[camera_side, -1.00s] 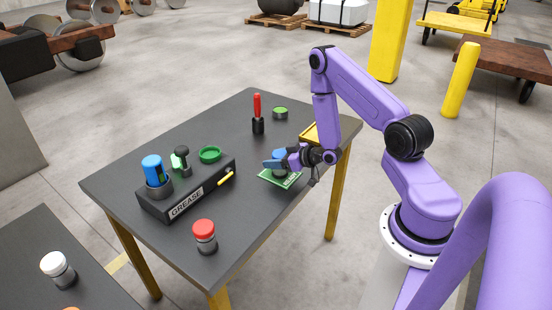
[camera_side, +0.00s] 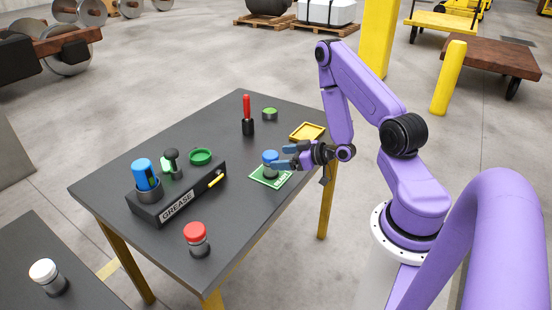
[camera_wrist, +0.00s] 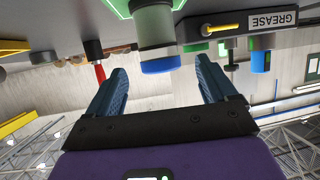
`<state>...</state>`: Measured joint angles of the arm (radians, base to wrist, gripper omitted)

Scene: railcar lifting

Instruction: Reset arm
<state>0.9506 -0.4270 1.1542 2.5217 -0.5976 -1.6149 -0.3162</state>
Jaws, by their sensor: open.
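My gripper (camera_side: 281,157) is open and empty beside the blue-capped jar (camera_side: 270,163), just to its right in the side view. The jar stands upright on a green-and-white mat (camera_side: 284,180) on the dark table. In the wrist view, which is upside down, my two blue fingers (camera_wrist: 166,82) are apart, and the blue-capped jar (camera_wrist: 155,35) shows beyond them, clear of both.
The grease rack (camera_side: 178,207) holds a blue-topped container (camera_side: 146,174) and other items. A red-capped jar (camera_side: 196,239), a red-handled tool (camera_side: 247,115), a green-topped piece (camera_side: 270,113) and a yellow tray (camera_side: 307,132) are on the table. Its front right is clear.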

